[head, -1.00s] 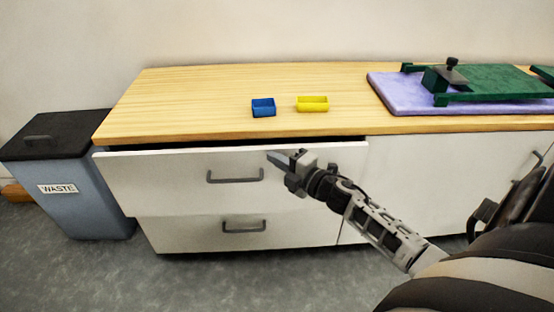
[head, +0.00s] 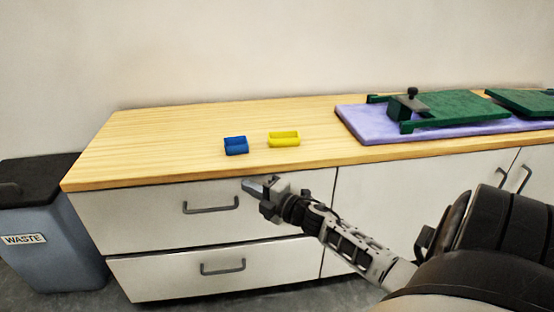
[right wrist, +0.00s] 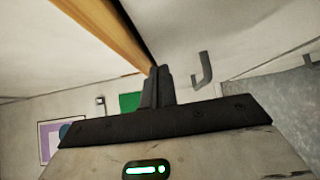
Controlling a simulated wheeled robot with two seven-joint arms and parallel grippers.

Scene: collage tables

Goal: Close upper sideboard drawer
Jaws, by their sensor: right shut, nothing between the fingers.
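The upper drawer (head: 150,220) has a white front with a grey bar handle (head: 211,206). Its front sits up under the wooden countertop, with no open gap visible above it. My right gripper (head: 250,185) is shut and empty, its fingertips at the upper part of this front, right of the handle. Whether they touch it I cannot tell. In the right wrist view the shut fingers (right wrist: 156,88) point along a white front with a grey handle (right wrist: 203,70), close to the wooden edge (right wrist: 110,28). My left gripper is not in view.
The lower drawer (head: 160,275) is below, with a thin dark line above it. On the countertop (head: 190,125) are a blue box (head: 236,146), a yellow box (head: 284,139) and a purple mat (head: 365,125) with green pieces. A waste bin (head: 50,265) stands at the left.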

